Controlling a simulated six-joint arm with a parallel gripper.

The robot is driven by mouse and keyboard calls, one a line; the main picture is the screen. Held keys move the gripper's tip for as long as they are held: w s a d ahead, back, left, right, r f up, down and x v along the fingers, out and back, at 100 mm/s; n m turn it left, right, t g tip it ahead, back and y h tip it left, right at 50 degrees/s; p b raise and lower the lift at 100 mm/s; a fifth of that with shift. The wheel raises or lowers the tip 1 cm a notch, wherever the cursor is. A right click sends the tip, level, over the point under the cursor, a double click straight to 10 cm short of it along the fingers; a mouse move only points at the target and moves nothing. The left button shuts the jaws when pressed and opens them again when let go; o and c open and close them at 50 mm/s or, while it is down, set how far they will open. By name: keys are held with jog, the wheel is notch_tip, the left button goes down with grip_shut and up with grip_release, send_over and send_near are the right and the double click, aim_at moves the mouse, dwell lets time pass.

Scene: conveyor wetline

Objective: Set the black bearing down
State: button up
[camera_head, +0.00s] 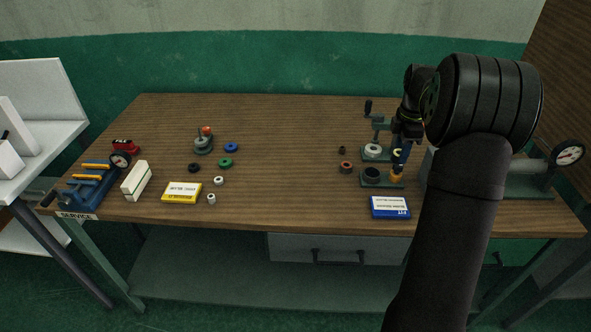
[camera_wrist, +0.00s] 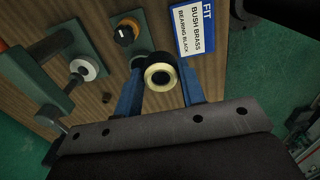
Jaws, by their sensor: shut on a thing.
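My gripper (camera_wrist: 160,92) has two blue fingers. It is shut on a pale cream ring (camera_wrist: 160,76) with a dark hole. In the head view the ring (camera_head: 398,153) is small beside a blue finger, near the fixtures at the right of the bench. Dark material (camera_wrist: 155,58) shows just behind the ring in the wrist view; I cannot tell whether it belongs to it. A black ring (camera_head: 194,168) lies on the bench, left of the middle.
A blue-edged card (camera_head: 390,207) reads "FIT, bush brass, bearing black"; it also shows in the wrist view (camera_wrist: 194,28). A press (camera_head: 373,150) stands behind the seat. A gauge (camera_head: 568,153) is at far right. Several small rings and a yellow card (camera_head: 181,193) are left. Mid-bench is clear.

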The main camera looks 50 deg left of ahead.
jog(key=s+a+f, duration=0.3)
jog(key=s+a, duration=0.3)
jog(key=a, duration=0.3)
jog(key=s+a+f, duration=0.3)
jog(key=s+a, duration=0.3)
jog(key=a, duration=0.4)
jog(key=s+a+f, duration=0.3)
jog(key=s+a, duration=0.3)
jog(key=a, duration=0.4)
jog(key=shift+s+a, duration=0.1)
jog(key=shift+s+a+f, duration=0.1)
jog(key=shift+a+f, duration=0.1)
jog(key=shift+f, duration=1.95)
jog(key=shift+f, duration=0.1)
jog(key=o, duration=1.1)
notch_tip(320, 180, up, 12)
jog(key=shift+r, duration=0.1)
